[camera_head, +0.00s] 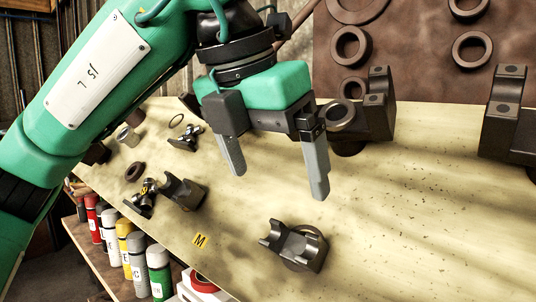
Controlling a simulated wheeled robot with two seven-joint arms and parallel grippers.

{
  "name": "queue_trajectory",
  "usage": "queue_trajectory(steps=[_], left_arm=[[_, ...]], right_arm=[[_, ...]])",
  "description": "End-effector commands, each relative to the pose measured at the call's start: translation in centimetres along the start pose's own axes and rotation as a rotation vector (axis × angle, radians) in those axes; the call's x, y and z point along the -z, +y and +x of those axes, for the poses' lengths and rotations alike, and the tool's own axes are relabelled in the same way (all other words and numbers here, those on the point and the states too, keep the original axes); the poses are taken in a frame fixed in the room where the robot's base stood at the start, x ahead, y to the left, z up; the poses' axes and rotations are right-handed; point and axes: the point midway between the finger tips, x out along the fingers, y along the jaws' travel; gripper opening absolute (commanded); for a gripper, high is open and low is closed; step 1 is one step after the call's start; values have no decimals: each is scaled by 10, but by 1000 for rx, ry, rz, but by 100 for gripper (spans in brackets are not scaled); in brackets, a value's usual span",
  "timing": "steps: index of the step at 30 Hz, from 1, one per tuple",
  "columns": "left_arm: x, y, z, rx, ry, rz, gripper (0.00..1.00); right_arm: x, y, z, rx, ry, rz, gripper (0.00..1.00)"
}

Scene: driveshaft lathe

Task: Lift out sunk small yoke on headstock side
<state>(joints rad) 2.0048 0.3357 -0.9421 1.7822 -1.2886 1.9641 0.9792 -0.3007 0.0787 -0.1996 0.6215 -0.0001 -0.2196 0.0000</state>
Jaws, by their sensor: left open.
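My left gripper (279,184) hangs over the middle of the bench with its two grey fingers apart and nothing between them. A dark grey yoke (292,243) sits on the bench below and in front of the fingers, in or on a dark round ring. Another dark yoke (184,192) stands to the left, beside a small cross-shaped joint piece (146,198). I cannot tell which of these is the small headstock-side yoke, or how deep either sits. The gripper touches neither. My right gripper is out of view.
Large dark bearing blocks stand at the back (372,118) and right (507,125). A brown board with rings (412,75) is behind. A yellow M tag (200,241) lies near the front edge. Several bottles (125,243) stand below left. The bench's right front is clear.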

Motion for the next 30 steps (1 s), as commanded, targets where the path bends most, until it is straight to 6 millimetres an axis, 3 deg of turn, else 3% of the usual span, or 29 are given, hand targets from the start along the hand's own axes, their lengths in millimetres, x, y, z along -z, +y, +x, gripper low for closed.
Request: queue_trajectory(steps=[5, 15, 21, 30], left_arm=[[2, 0, 40, 4, 4, 0, 96], [2, 0, 101, 6, 4, 0, 96], [1, 0, 120, 5, 4, 0, 96], [0, 0, 124, 6, 2, 0, 96]], right_arm=[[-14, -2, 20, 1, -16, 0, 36], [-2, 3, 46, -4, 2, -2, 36], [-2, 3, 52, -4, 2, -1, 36], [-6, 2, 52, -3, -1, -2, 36]])
